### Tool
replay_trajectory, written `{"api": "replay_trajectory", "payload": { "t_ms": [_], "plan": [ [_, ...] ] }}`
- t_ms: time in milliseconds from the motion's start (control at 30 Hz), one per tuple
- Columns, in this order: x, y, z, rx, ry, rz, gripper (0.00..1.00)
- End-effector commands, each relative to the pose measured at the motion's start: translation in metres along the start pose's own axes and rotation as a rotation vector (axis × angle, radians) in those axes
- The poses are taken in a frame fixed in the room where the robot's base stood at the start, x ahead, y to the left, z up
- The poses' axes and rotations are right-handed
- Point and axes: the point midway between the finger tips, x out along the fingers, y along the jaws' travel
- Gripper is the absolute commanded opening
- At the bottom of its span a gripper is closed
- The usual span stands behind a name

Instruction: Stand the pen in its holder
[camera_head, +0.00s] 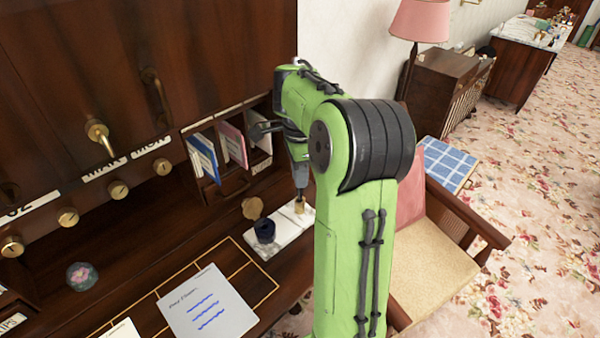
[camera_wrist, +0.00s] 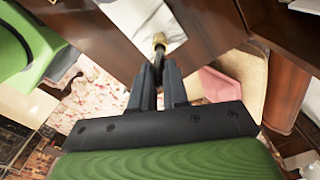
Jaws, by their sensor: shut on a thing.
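My gripper (camera_head: 300,183) points down over the right end of a white marble desk stand (camera_head: 286,231). A small brass holder (camera_head: 299,206) stands on that end, just below the fingertips. In the wrist view my gripper (camera_wrist: 161,72) is shut on the pen (camera_wrist: 159,53), a thin dark piece showing just beyond the fingers. Its far end meets the brass holder (camera_wrist: 160,40) in the picture. Most of the pen is hidden by the fingers, and I cannot tell how deep its end sits in the holder.
A dark blue inkwell (camera_head: 264,230) and a round tan piece (camera_head: 252,208) are left of the holder. A written letter (camera_head: 207,305) lies on the desk. Letter slots (camera_head: 230,150) stand close behind my gripper. A chair (camera_head: 430,260) is at right.

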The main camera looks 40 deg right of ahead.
Motion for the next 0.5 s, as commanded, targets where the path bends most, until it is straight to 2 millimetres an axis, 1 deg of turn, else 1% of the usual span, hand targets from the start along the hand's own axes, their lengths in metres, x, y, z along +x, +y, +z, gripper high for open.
{"api": "replay_trajectory", "payload": {
  "t_ms": [167, 200, 367, 400, 500],
  "plan": [
    [0.0057, 0.0000, 0.0001, 0.000, 0.000, 0.000, 0.00],
    [0.0054, 0.0000, 0.0001, 0.000, 0.000, 0.000, 0.18],
    [0.0045, 0.0000, 0.0000, 0.000, 0.000, 0.000, 0.42],
    [0.0044, 0.0000, 0.0000, 0.000, 0.000, 0.000, 0.44],
    [0.0044, 0.0000, 0.0000, 0.000, 0.000, 0.000, 0.44]
  ]
}}
